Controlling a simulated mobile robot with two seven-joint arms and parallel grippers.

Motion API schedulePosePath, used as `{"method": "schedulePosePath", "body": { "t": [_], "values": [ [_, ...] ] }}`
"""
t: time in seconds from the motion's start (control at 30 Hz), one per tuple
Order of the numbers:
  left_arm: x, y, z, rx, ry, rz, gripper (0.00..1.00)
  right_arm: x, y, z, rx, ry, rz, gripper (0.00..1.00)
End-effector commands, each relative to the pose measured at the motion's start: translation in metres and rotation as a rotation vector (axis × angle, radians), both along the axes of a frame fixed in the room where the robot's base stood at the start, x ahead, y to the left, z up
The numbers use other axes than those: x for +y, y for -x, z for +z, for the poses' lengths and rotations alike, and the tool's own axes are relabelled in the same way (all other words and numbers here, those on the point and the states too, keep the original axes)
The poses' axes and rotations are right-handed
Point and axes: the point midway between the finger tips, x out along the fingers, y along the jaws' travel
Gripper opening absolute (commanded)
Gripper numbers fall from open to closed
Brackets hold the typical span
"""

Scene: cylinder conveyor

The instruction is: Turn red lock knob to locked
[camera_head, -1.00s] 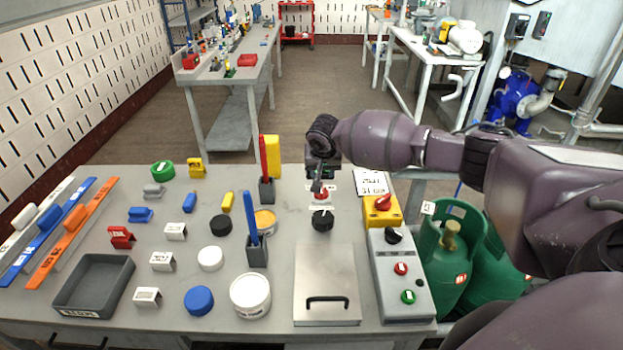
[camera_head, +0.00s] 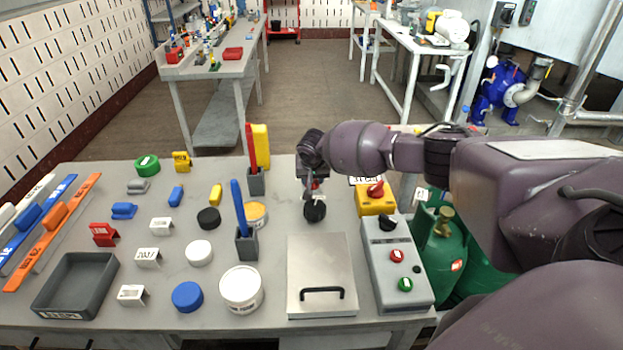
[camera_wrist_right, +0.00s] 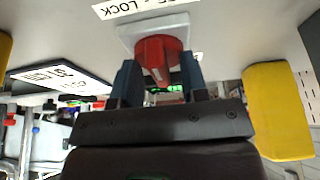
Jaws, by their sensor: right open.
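The red lock knob (camera_wrist_right: 160,52) sits on a pale square plate (camera_wrist_right: 126,32) in the right wrist view, with a label reading "LOCK" (camera_wrist_right: 146,6) beside it. In the head view only a small red part of the knob (camera_head: 315,184) shows under my right gripper (camera_head: 314,188). In the wrist view the dark fingers of my right gripper (camera_wrist_right: 160,78) stand apart, one on each side of the knob's handle. I cannot tell whether they touch it. My left gripper is not in view.
A yellow box (camera_head: 376,206) with another red knob is to the right, above a grey button panel (camera_head: 398,268). A metal lid (camera_head: 320,270) lies in front. Upright red and yellow pieces (camera_head: 261,147) stand left of the gripper.

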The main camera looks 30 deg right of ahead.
Motion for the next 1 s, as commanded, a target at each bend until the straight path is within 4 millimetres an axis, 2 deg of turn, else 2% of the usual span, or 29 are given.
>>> {"method": "schedulePosePath", "body": {
  "t": [0.2, 0.47, 0.5, 0.77, 1.0],
  "values": [
    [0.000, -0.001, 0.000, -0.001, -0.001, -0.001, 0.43, 0.000, 0.000, 0.001, -0.001, 0.000, 0.000, 0.40],
    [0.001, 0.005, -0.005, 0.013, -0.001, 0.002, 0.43, 0.000, 0.000, 0.001, 0.000, -0.001, 0.000, 0.02],
    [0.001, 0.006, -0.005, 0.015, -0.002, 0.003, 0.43, 0.000, 0.000, 0.001, 0.000, -0.001, 0.000, 0.00],
    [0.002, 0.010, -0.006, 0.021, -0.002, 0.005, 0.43, 0.000, 0.000, 0.001, -0.001, -0.001, 0.017, 0.00],
    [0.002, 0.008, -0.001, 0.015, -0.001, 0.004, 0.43, 0.000, 0.001, 0.001, -0.001, -0.005, 0.117, 0.00]
  ]
}}
